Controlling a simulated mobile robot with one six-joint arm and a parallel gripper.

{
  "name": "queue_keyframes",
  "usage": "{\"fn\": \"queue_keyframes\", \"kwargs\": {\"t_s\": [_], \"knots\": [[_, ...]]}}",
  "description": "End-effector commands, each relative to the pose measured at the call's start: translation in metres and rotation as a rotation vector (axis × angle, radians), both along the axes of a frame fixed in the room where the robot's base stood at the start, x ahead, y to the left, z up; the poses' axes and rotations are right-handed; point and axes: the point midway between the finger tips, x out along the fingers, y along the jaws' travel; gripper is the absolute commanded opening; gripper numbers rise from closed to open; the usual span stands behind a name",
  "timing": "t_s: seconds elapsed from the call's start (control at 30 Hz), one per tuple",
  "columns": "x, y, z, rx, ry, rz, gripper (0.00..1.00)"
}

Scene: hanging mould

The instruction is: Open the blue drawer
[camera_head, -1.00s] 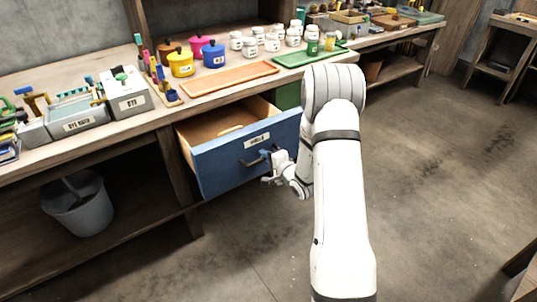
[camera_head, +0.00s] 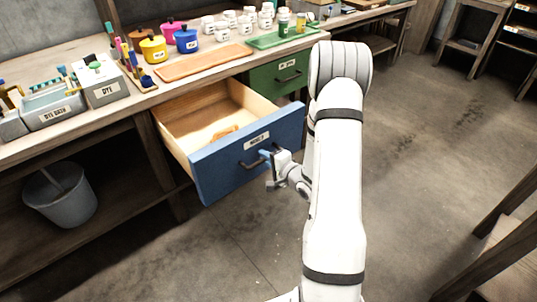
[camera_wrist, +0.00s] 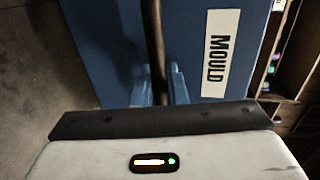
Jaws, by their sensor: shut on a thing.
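The blue drawer (camera_head: 225,172) with a "MOULD" label is pulled well out from under the bench in the head view. Its wooden inside (camera_head: 200,115) shows, with a small tan item (camera_head: 222,132) on its floor. Its dark bar handle (camera_head: 250,163) is on the front; in the wrist view the handle (camera_wrist: 153,45) runs down between my fingers, in front of the blue drawer face (camera_wrist: 105,50). My gripper (camera_head: 268,158) is shut on the handle, and its blue fingers also show in the wrist view (camera_wrist: 158,88).
A green drawer (camera_head: 280,76) is closed to the right of the blue one. The bench top holds an orange tray (camera_head: 203,62), coloured pots and white jars. A grey bucket (camera_head: 62,195) stands on the lower shelf at left. The floor in front is clear.

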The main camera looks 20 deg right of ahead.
Motion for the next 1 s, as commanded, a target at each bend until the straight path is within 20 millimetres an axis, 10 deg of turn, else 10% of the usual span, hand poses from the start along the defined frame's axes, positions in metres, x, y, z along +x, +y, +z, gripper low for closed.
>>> {"fn": "queue_keyframes", "kwargs": {"t_s": [0.17, 0.4, 0.7, 1.0], "knots": [[-0.003, 0.004, -0.002, 0.003, 0.006, 0.011, 0.00], [-0.002, 0.000, -0.001, 0.001, 0.005, 0.003, 0.30], [-0.006, -0.005, 0.000, 0.000, 0.003, -0.005, 0.30], [-0.049, -0.019, 0.011, 0.001, 0.004, -0.005, 0.30]]}}
